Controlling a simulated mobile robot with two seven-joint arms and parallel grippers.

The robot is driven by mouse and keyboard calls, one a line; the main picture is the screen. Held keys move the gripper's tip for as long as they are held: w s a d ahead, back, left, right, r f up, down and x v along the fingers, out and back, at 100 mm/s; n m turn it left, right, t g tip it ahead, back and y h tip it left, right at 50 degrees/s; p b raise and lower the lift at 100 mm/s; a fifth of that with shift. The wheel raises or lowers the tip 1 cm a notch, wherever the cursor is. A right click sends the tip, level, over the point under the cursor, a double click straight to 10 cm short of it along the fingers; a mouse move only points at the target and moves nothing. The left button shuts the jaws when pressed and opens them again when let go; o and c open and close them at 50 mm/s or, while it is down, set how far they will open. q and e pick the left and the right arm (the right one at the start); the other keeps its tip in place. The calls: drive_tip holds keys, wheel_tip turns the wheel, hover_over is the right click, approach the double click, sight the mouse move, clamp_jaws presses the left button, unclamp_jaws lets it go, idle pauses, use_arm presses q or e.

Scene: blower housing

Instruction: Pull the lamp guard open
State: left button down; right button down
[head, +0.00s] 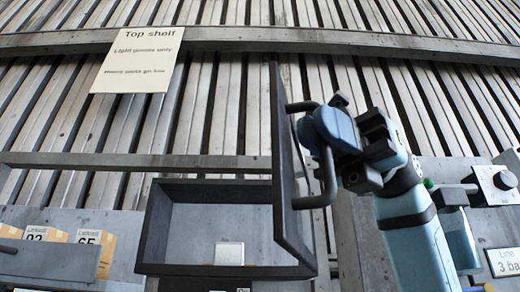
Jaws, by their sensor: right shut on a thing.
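The lamp guard (283,165) is a dark, flat panel, seen nearly edge-on. It stands swung out at the right side of a dark-framed, open box (154,225). A dark bar handle (328,182) stands out from the panel's right face. My right gripper (322,132) is at the handle's upper part and is shut on it. The gripper body hides some of the handle. Inside the box, a pale square piece (229,253) shows near the bottom. My left gripper is not in view.
A "Top shelf" sign (137,60) hangs on the slatted wall at upper left. Labelled cartons (88,238) stand at lower left. A knob (504,180) and a label plate (506,261) are at the right, beyond my right arm. The space before the box opening looks clear.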

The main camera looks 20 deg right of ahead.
drive_tip(key=s+d+n+g, duration=0.1)
drive_tip(key=s+d, duration=0.1)
drive_tip(key=d, duration=0.3)
drive_tip(key=shift+s+d+h, duration=0.15)
drive_tip(key=shift+d+h, duration=0.15)
drive_tip(key=shift+d, duration=0.1)
drive_tip(key=c, duration=1.5)
unclamp_jaws()
drive_tip(key=shift+r, duration=0.1)
